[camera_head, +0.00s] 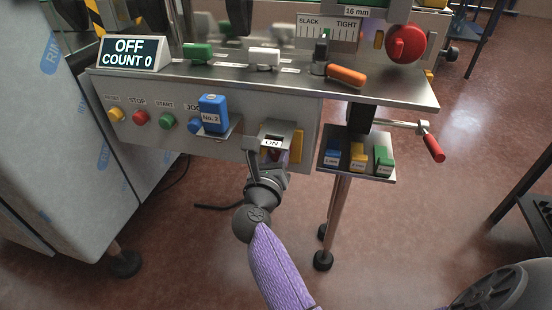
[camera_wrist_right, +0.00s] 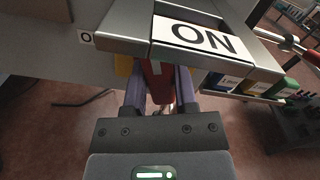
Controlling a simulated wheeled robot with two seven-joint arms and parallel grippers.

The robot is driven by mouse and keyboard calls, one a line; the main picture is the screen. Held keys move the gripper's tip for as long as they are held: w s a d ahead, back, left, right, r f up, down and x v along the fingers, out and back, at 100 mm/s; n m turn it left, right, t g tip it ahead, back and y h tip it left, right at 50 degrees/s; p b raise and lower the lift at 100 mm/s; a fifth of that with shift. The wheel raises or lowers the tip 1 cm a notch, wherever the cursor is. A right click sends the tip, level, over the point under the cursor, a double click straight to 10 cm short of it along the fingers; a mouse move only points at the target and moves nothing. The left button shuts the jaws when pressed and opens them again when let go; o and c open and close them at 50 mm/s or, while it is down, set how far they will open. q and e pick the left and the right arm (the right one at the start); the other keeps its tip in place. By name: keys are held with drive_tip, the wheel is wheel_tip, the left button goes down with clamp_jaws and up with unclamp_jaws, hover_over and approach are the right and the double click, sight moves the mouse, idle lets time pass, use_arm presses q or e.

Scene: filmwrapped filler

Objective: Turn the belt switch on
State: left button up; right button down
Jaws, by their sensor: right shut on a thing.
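The belt switch is in a grey housing with a white ON label (camera_head: 272,143), low on the front of the machine panel. In the right wrist view the ON label (camera_wrist_right: 194,37) is large, on the housing above my fingers. My right gripper (camera_wrist_right: 159,88) is shut on a red piece (camera_wrist_right: 154,72) just under the housing, seemingly the switch lever. Its upper part is hidden by the housing. In the head view my right gripper (camera_head: 271,170) reaches up to the housing from below. The display (camera_head: 128,52) reads OFF, COUNT 0. My left gripper is not in view.
Left of the switch are a blue block marked No. 2 (camera_head: 213,113) on a small shelf and yellow, red, green and blue buttons. A tray (camera_head: 330,168) with coloured blocks and a red-handled crank (camera_head: 433,147) are to the right. Open floor lies below.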

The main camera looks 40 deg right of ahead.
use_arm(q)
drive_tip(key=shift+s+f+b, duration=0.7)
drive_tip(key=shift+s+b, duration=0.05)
use_arm(e)
drive_tip(key=shift+m, duration=2)
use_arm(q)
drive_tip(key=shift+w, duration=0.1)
use_arm(e)
drive_tip(key=shift+c, duration=2)
unclamp_jaws()
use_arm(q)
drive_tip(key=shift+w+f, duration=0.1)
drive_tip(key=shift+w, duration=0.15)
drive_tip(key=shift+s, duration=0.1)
